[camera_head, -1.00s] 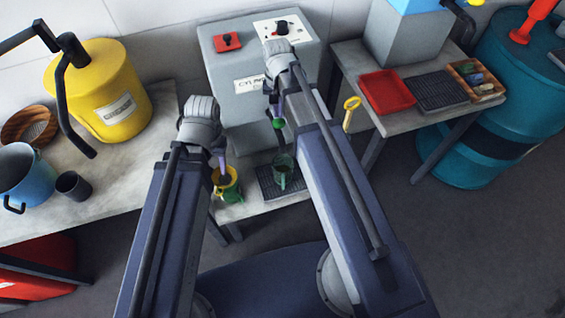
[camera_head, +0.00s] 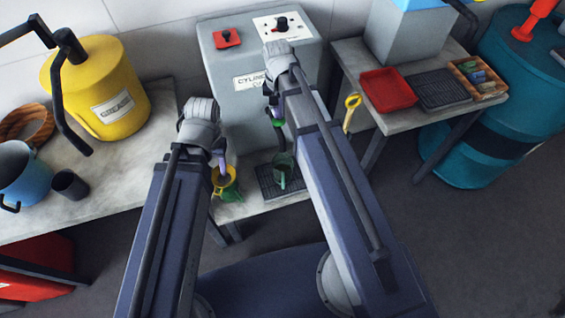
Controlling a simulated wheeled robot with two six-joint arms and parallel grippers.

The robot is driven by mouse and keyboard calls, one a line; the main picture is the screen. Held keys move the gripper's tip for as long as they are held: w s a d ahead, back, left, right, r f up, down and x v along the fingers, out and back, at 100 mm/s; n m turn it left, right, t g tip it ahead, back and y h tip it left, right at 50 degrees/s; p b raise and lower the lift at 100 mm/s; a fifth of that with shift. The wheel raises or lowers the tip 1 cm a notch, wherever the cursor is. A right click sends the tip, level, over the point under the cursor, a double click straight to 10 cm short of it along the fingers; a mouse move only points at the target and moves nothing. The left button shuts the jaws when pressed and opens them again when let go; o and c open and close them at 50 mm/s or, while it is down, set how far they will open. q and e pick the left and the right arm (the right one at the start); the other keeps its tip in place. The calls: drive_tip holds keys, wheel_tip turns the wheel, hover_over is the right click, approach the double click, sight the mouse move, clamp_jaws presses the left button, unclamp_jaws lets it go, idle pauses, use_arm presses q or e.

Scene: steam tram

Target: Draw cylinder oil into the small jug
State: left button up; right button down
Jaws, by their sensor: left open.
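The grey cylinder-oil tank (camera_head: 225,75) stands at the back centre, with a partly hidden label on its front. A tap with a green knob (camera_head: 278,124) shows low on that front. A small dark green jug (camera_head: 283,172) stands upright on the drip tray below the tap. My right gripper (camera_head: 275,110) is at the green knob; my arm hides its fingers mostly, so I cannot tell whether they are closed. My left gripper (camera_head: 221,163) is open, just above a yellow funnel-like rim (camera_head: 226,186) over a green vessel, left of the jug.
The drip tray (camera_head: 263,182) sits on a low shelf. A yellow can (camera_head: 110,75), blue mug (camera_head: 22,172) and dark cup (camera_head: 70,184) stand on the left bench. The right table (camera_head: 435,112) holds a red tray and a box of small items. A teal drum (camera_head: 500,130) stands right.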

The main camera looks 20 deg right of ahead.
drive_tip(key=shift+f+b, duration=1.65)
drive_tip(key=shift+f, duration=0.1)
drive_tip(key=shift+r, duration=0.1)
idle(4.1)
wheel_tip(320, 180, up, 5)
drive_tip(key=p, duration=0.5)
idle(0.7)
wheel_tip(320, 180, up, 6)
drive_tip(key=p, duration=0.6)
